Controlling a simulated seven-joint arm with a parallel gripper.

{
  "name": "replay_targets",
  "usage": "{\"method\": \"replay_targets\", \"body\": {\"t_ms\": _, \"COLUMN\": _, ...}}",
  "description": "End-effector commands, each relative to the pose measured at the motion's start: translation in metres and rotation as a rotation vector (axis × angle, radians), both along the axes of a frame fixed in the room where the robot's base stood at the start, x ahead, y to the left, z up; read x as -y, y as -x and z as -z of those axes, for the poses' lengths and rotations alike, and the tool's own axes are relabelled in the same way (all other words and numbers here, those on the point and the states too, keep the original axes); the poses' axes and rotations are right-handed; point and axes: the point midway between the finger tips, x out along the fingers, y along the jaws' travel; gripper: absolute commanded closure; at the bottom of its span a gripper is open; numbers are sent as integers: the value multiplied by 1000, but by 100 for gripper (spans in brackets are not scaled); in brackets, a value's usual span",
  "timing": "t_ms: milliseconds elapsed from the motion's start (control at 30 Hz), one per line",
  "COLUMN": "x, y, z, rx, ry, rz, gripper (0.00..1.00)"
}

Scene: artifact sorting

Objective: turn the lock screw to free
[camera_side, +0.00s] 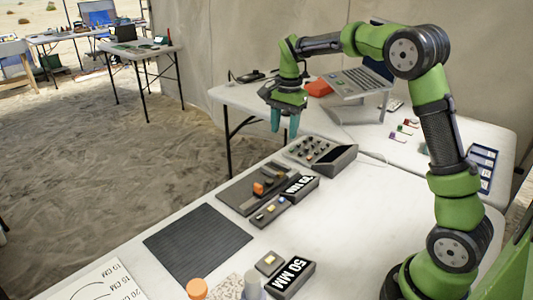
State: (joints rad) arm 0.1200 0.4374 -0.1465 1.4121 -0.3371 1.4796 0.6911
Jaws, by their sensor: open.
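My gripper (284,122) hangs above the far part of the white table, pointing down. Its two teal fingers are apart, with nothing between them. Below it and a little left is a dark plate fixture (237,196) with small orange parts (258,188) on it. A dark block labelled "63 MM" (299,187) stands beside it, and a narrow dark strip with small pieces (270,211) lies in front. Which part is the lock screw I cannot tell at this size.
A grey control box with several knobs (322,153) stands right of the fixture. A dark ribbed mat (197,242) lies to the left. A "50 MM" block (292,275) and an orange-topped cylinder (197,289) are near the front.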

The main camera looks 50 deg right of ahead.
Motion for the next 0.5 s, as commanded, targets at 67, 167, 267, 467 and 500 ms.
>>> {"method": "replay_targets", "body": {"t_ms": 67, "x": 11, "y": -16, "z": 3, "rx": -33, "ry": 10, "rz": 149, "gripper": 54}}
{"method": "replay_targets", "body": {"t_ms": 167, "x": 15, "y": -24, "z": -13, "rx": -36, "ry": 15, "rz": 315, "gripper": 54}}
{"method": "replay_targets", "body": {"t_ms": 267, "x": 13, "y": -20, "z": -18, "rx": -54, "ry": 5, "rz": 412, "gripper": 54}}
{"method": "replay_targets", "body": {"t_ms": 467, "x": 12, "y": -19, "z": -2, "rx": -62, "ry": 0, "rz": 441, "gripper": 54}}
{"method": "replay_targets", "body": {"t_ms": 500, "x": 12, "y": -18, "z": 5, "rx": -63, "ry": 0, "rz": 441, "gripper": 54}}
